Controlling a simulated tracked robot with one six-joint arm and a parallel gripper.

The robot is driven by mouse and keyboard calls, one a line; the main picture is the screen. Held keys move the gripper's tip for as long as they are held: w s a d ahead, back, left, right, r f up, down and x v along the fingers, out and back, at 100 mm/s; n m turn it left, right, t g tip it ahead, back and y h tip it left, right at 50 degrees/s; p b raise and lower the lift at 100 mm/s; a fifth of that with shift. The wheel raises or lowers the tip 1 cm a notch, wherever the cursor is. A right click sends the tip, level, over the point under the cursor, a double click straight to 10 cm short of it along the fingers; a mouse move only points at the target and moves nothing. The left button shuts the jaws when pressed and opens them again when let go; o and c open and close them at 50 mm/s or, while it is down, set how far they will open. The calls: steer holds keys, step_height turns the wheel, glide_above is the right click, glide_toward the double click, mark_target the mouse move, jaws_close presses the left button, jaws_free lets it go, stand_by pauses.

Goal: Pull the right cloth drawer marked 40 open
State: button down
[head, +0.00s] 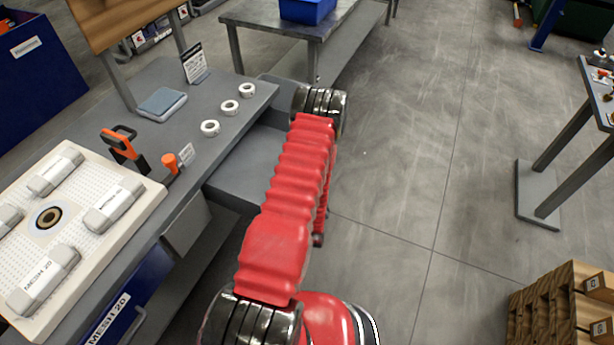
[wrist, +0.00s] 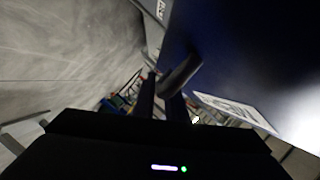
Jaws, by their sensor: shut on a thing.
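In the wrist view a dark blue drawer front (wrist: 245,55) fills the right side. It carries a white label (wrist: 238,110), too slanted and blurred to read. A dark bar handle (wrist: 182,74) stands out from the front. My gripper (wrist: 161,84) is shut on this handle, its two dark fingers reaching up to it. In the head view my gripper and this drawer are hidden behind my arm and the bench. Another blue drawer (head: 125,300), marked MESH 20, shows below the bench at lower left. How far the gripped drawer stands out cannot be told.
The grey bench (head: 165,195) holds a white filter plate (head: 85,215), an orange-handled clamp (head: 122,147) and several white rings. A grey flat surface (head: 240,165) juts out beside it. Open floor (head: 400,150) lies to the right; a wooden cabinet (head: 550,310) stands at lower right.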

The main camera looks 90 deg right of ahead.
steer(key=shift+s+a+f, duration=0.25)
steer(key=shift+s+a, duration=0.05)
steer(key=shift+s, duration=0.1)
steer(key=c, duration=2.2)
jaws_free()
steer(key=shift+o, duration=0.6)
steer(key=shift+d+r, duration=0.1)
steer(key=s+v, duration=0.1)
steer(key=v, duration=1.2)
steer(key=shift+w+a+r, duration=0.15)
steer(key=shift+w+a, duration=0.25)
steer(key=shift+w, duration=0.15)
steer(key=shift+s, duration=0.1)
